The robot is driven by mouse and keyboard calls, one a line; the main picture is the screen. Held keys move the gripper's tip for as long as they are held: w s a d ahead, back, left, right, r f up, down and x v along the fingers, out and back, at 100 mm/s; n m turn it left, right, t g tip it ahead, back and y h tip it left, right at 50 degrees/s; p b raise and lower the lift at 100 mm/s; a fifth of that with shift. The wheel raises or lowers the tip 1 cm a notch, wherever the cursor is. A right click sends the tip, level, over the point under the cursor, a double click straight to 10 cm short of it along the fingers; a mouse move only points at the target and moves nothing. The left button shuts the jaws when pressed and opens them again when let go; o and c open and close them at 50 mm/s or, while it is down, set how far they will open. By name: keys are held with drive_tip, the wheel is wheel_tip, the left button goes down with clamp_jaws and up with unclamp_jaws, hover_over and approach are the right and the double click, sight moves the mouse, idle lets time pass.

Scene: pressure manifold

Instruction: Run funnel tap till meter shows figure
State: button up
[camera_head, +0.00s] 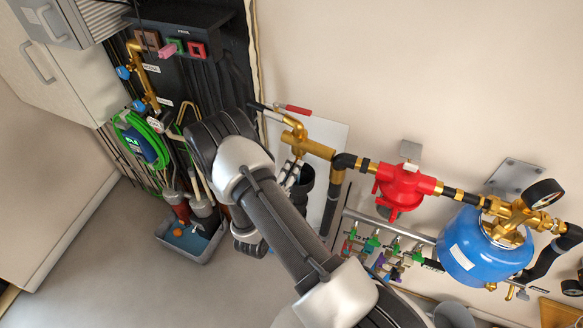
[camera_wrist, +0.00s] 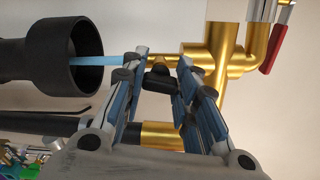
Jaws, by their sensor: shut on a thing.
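In the wrist view my gripper (camera_wrist: 160,66) is shut around the black handle (camera_wrist: 158,78) of a small brass tap, which branches from a brass pipe (camera_wrist: 207,75). A blue stream (camera_wrist: 92,60) runs between the tap and the wide mouth of a black funnel (camera_wrist: 50,52). In the head view my gripper (camera_head: 293,172) is partly hidden by my arm, below the brass fitting (camera_head: 297,140) and beside the funnel (camera_head: 302,188). A round pressure gauge (camera_head: 545,193) is at the far right; its reading is too small to tell.
A red-handled lever (camera_head: 294,109) sits above the fitting. A red regulator (camera_head: 402,188) and a blue tank (camera_head: 473,249) lie along the pipe to the right. A green hose coil (camera_head: 142,140) hangs left, above a grey bin (camera_head: 182,250). Floor at lower left is clear.

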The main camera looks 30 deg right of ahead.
drive_tip(key=shift+n+p, duration=0.3)
drive_tip(key=shift+n, duration=0.9)
drive_tip(key=o, duration=1.1)
drive_tip(key=shift+c, duration=0.2)
drive_tip(key=shift+a, duration=0.1)
drive_tip(key=v, duration=1.2)
